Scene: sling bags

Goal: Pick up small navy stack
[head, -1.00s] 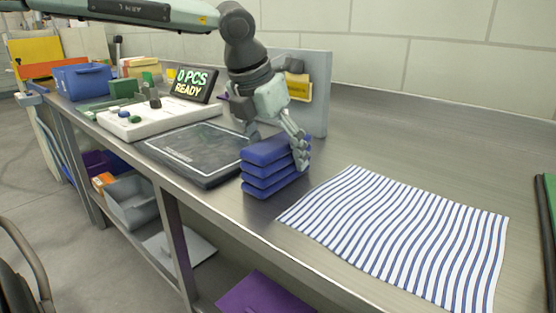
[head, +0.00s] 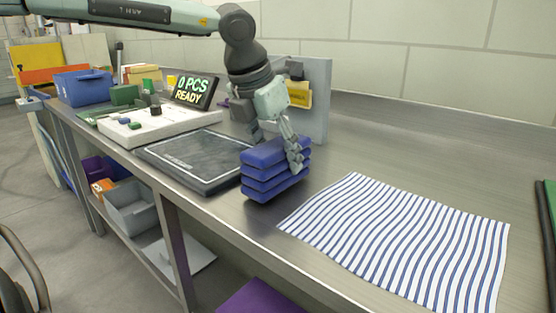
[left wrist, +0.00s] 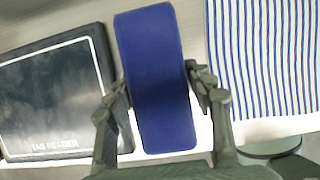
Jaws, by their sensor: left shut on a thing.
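The small navy stack (head: 270,177) is made of several flat navy pieces piled on each other. It is at the counter's front edge, between the dark pad and the striped cloth. My left gripper (head: 279,150) comes down on it from above, with one finger visible against its right side. In the left wrist view the navy stack (left wrist: 157,80) fills the space between the two fingers (left wrist: 160,90), and the gripper is shut on it. Whether the stack touches the counter is hard to tell. My right gripper is not in view.
A dark tag reader pad (head: 190,160) lies just left of the stack. A blue-and-white striped cloth (head: 400,235) lies to the right. A display reading "0 PCS READY" (head: 194,90), a white console (head: 160,122) and a grey upright panel (head: 318,95) stand behind. The back right counter is clear.

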